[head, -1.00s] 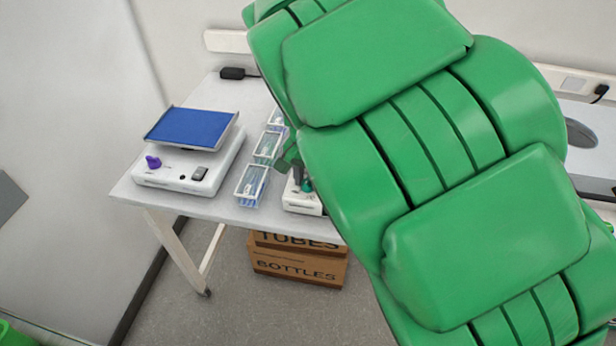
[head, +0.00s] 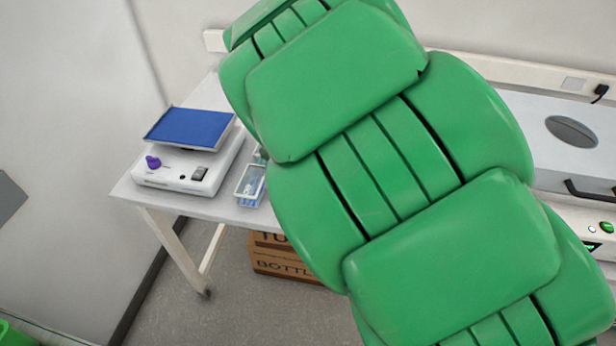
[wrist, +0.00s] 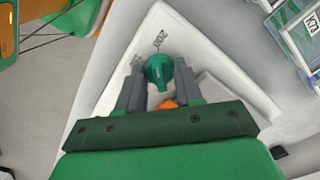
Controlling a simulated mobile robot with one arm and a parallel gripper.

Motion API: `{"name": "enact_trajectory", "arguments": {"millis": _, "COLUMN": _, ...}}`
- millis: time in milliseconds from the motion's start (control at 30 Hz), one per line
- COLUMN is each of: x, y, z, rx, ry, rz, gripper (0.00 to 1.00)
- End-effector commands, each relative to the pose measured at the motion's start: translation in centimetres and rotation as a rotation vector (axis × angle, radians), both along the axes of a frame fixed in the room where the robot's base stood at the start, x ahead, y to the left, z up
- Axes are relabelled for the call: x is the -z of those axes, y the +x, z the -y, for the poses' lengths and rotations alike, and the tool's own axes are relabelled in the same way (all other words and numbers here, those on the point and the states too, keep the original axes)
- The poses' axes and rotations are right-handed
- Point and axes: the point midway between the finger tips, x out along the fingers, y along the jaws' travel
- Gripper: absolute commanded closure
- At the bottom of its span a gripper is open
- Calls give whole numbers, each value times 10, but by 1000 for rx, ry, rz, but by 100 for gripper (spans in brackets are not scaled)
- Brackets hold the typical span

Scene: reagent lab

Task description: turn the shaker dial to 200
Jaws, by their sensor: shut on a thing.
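In the wrist view a teal-green dial (wrist: 160,68) stands on a white device (wrist: 203,55). My gripper (wrist: 163,88) is shut on this dial, with one grey finger on each side. Dark marks are printed on the white face beyond the dial; one looks like 200, but the dial's exact setting cannot be read. A small orange part (wrist: 168,103) shows between the fingers. In the head view my green arm hides the gripper, this dial and its device. A shaker (head: 187,165) with a blue platform and a purple dial (head: 153,162) stands at the left, apart from my gripper.
The white table (head: 145,197) carries the shaker and a clear rack (head: 250,187), partly hidden by my arm. Cardboard boxes (head: 285,267) stand underneath. A grey-lidded device (head: 545,150) is at the right. Racks (wrist: 300,35) also show at the wrist view's upper right.

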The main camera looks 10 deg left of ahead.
Motion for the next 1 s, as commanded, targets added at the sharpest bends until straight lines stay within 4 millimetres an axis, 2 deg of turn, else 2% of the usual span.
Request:
{"name": "enact_trajectory", "arguments": {"millis": 367, "x": 0, "y": -1, "z": 0, "rx": 3, "ry": 0, "rz": -3, "gripper": 95}}
{"name": "enact_trajectory", "arguments": {"millis": 400, "x": 0, "y": -1, "z": 0, "rx": 3, "ry": 0, "rz": -3, "gripper": 62}}
{"name": "enact_trajectory", "arguments": {"millis": 567, "x": 0, "y": -1, "z": 0, "rx": 3, "ry": 0, "rz": -1, "gripper": 39}}
{"name": "enact_trajectory", "arguments": {"millis": 867, "x": -1, "y": 0, "z": 0, "rx": 3, "ry": 0, "rz": 0, "gripper": 39}}
{"name": "enact_trajectory", "arguments": {"millis": 1000, "x": -7, "y": 0, "z": 0, "rx": 2, "ry": 1, "rz": 1, "gripper": 39}}
